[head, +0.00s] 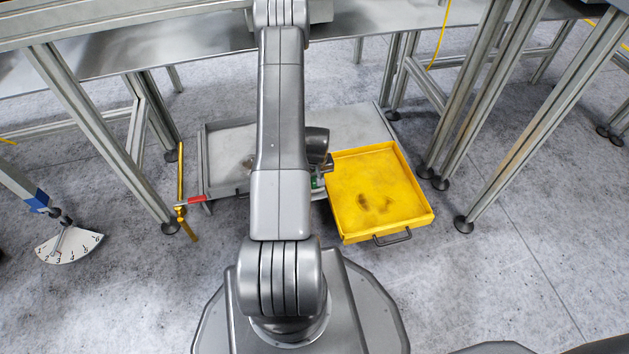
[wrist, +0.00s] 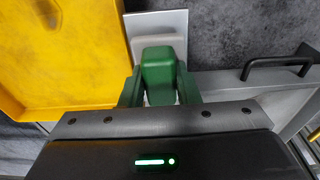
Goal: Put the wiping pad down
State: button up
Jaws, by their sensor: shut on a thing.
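The wiping pad shows in the wrist view as a green block-shaped grip (wrist: 158,68) with a pale grey-white flat plate (wrist: 157,20) beyond it. My gripper (wrist: 159,88) has green fingers on both sides of that grip and is shut on it. In the head view my arm hides most of the gripper; only a bit of green (head: 317,182) shows by the left edge of the yellow tray (head: 352,172). The pad lies between the yellow tray and a grey tray in the wrist view. I cannot tell whether it touches a surface.
The yellow tray has dark smudges and a front handle. The grey tray (head: 222,141), partly behind my arm, has a handle (wrist: 277,63) in the wrist view. Metal bench legs (head: 100,130) stand on both sides. Floor is clear front right.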

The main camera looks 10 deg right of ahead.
jog(key=shift+f, duration=0.35)
jog(key=shift+f, duration=0.15)
jog(key=o, duration=0.9)
jog(key=shift+o, duration=0.2)
jog(key=shift+r, duration=0.25)
notch_tip(320, 180, up, 12)
jog(key=s+p, duration=0.1)
jog(key=p, duration=0.3)
jog(key=shift+s, duration=0.25)
jog(key=f+b, duration=0.1)
jog(key=f, duration=0.3)
jog(key=w+f+b, duration=0.1)
jog(key=f+b, duration=0.1)
jog(key=f, duration=0.2)
jog(key=f+b, duration=0.1)
jog(key=f, duration=0.4)
jog(key=shift+w, duration=0.25)
notch_tip(320, 180, up, 3)
jog(key=shift+p, duration=0.55)
jog(key=shift+r, duration=0.7)
